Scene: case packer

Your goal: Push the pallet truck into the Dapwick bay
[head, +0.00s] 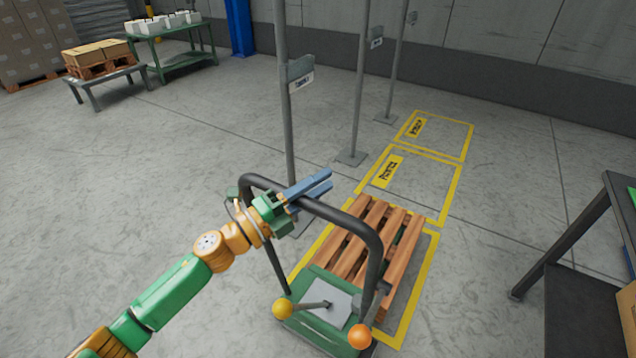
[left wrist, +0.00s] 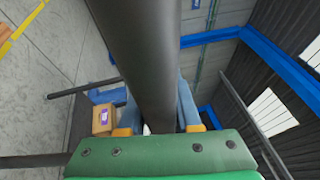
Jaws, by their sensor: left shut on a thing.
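The pallet truck (head: 318,312) stands low in the head view, with a green body, a dark looped handle and a wooden pallet (head: 375,240) on its forks. My left gripper (head: 308,190) is shut on the top bar of the handle; the bar (left wrist: 142,60) runs between its blue fingers in the left wrist view. The truck and pallet stand over the nearest yellow-outlined bay (head: 412,300). Two more bays (head: 448,205) (head: 462,150) lie in a row beyond, each with a yellow label too small to read surely. My right gripper is not in view.
Sign posts (head: 283,120) (head: 360,90) (head: 394,70) stand along the left of the bays. A dark table (head: 590,235) stands at the right edge. A green table (head: 178,32) with white items and a low stand (head: 100,80) with boxes are at the back left. Open floor lies between.

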